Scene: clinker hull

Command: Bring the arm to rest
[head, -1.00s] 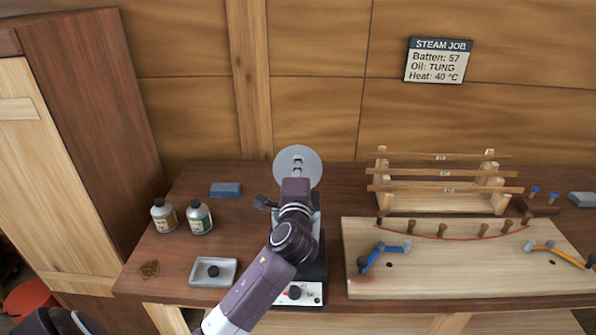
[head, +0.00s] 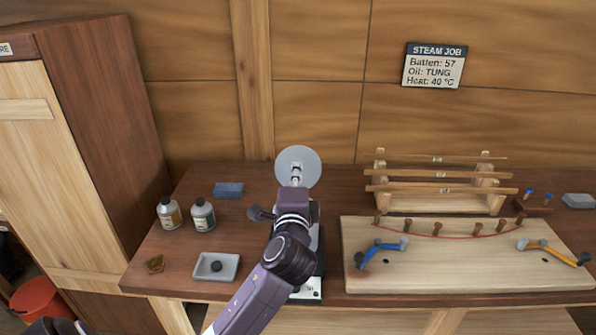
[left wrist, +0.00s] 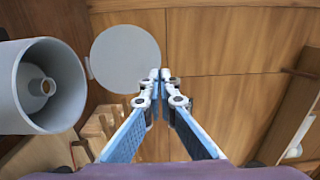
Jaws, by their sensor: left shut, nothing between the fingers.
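My left gripper (head: 296,172) is over the bench in front of the pale grey round disc (head: 298,160). In the left wrist view its blue-padded fingers (left wrist: 160,76) meet at the tips with nothing between them. The disc (left wrist: 125,58) shows behind and left of the fingertips there; whether they touch it I cannot tell. My left arm hides much of the dark apparatus (head: 319,262) below. My right gripper is not in view.
Two bottles (head: 169,212), a blue block (head: 229,190) and a grey tray (head: 216,277) stand left of my arm. A batten rack (head: 497,203) and a pegged board (head: 460,282) are to the right. A tall cabinet (head: 110,140) borders the left side.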

